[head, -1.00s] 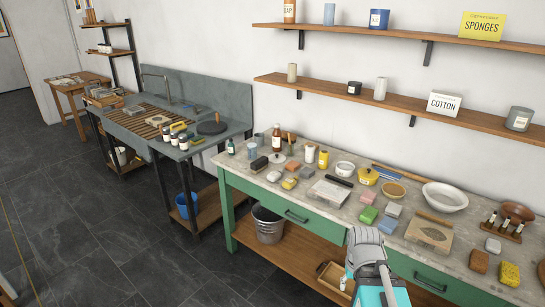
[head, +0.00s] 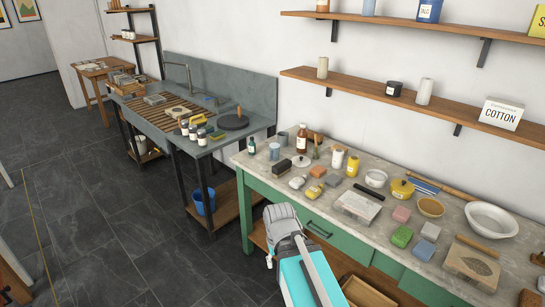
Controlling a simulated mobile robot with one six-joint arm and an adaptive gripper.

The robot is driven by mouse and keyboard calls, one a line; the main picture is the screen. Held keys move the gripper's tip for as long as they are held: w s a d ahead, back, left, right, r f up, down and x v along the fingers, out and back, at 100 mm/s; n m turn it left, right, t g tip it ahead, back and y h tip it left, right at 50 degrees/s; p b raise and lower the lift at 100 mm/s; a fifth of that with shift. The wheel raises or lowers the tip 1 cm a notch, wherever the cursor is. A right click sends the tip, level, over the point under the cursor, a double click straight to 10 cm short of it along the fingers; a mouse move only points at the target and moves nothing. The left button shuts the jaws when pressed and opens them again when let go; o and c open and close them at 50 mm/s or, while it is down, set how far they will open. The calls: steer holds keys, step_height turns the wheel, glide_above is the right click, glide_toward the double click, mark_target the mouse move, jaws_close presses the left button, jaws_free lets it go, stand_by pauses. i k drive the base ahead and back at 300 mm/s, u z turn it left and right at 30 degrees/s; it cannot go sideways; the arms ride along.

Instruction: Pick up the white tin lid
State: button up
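A flat, round white piece that looks like the white tin lid (head: 302,161) lies on the worktable near its left end. It is just right of a dark brush (head: 280,168) and behind small pale blocks. It is small in the head view, so its details are unclear. Grey and teal parts of my arm rise at the bottom middle, in front of the table.
The worktable (head: 462,228) is crowded. A sink bench (head: 170,125) is left. Dark floor (head: 110,220) is open at left.

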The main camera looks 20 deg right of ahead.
mark_target(300, 161)
steer(key=i, duration=2.05)
steer(key=z, duration=0.7)
steer(key=k, duration=0.95)
steer(key=z, duration=0.2)
steer(key=i, duration=0.55)
